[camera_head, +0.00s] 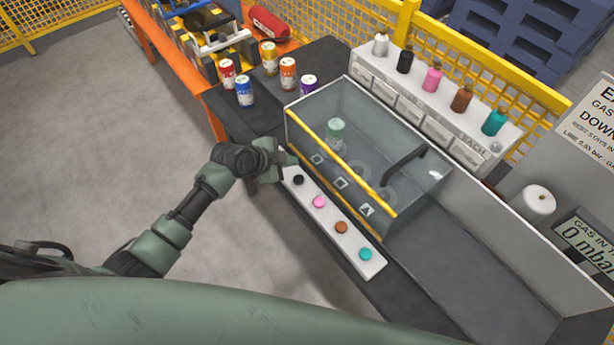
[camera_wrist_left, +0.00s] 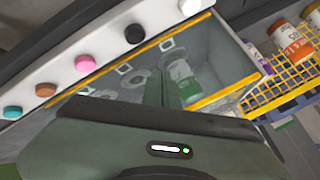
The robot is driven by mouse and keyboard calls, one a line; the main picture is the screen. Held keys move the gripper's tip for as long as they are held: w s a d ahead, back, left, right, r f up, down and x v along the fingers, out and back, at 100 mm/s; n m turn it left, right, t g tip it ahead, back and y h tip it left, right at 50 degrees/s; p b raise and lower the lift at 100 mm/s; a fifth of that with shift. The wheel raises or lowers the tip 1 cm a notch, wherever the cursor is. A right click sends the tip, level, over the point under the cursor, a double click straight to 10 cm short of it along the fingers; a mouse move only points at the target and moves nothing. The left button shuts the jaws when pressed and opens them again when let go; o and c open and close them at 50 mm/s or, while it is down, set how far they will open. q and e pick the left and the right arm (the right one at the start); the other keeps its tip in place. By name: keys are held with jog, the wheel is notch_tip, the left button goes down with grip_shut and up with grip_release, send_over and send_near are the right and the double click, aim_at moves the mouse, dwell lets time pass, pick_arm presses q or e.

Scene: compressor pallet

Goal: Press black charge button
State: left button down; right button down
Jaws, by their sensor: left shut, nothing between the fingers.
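The black button (camera_head: 298,180) is on a white strip (camera_head: 330,217) along the front of a glass-walled case. Pink (camera_head: 319,202), brown (camera_head: 341,227) and teal (camera_head: 366,254) buttons follow along the strip. My left gripper (camera_head: 291,159) is shut and empty, close to the strip's far end, just beyond the black button. In the left wrist view the black button (camera_wrist_left: 134,33) lies up and left of the shut fingers (camera_wrist_left: 172,78), apart from them. A white button (camera_wrist_left: 190,8) beside it at the top edge is hidden in the head view. My right gripper is not in view.
The glass case (camera_head: 370,150) has a yellow front edge and holds a green-labelled canister (camera_head: 336,131). Several coloured cans, including a blue one (camera_head: 244,92), stand beyond it. A shelf of bottles (camera_head: 430,105) is behind. The grey floor (camera_head: 90,130) at left is clear.

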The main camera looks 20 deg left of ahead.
pick_arm(q)
jog(key=r, duration=0.2)
jog(key=d, duration=0.1)
jog(key=shift+w+d+r+m, duration=0.1)
jog(key=shift+w+r+m, duration=0.2)
jog(key=shift+r+m, duration=0.1)
jog(key=shift+f, duration=0.15)
jog(key=b, duration=0.6)
send_over(296, 180)
notch_tip(296, 180, down, 7)
jog(key=shift+s+f, duration=0.1)
jog(key=shift+s, duration=0.05)
jog(key=shift+f+b, duration=0.65)
jog(key=shift+f, duration=0.05)
dwell(0.8)
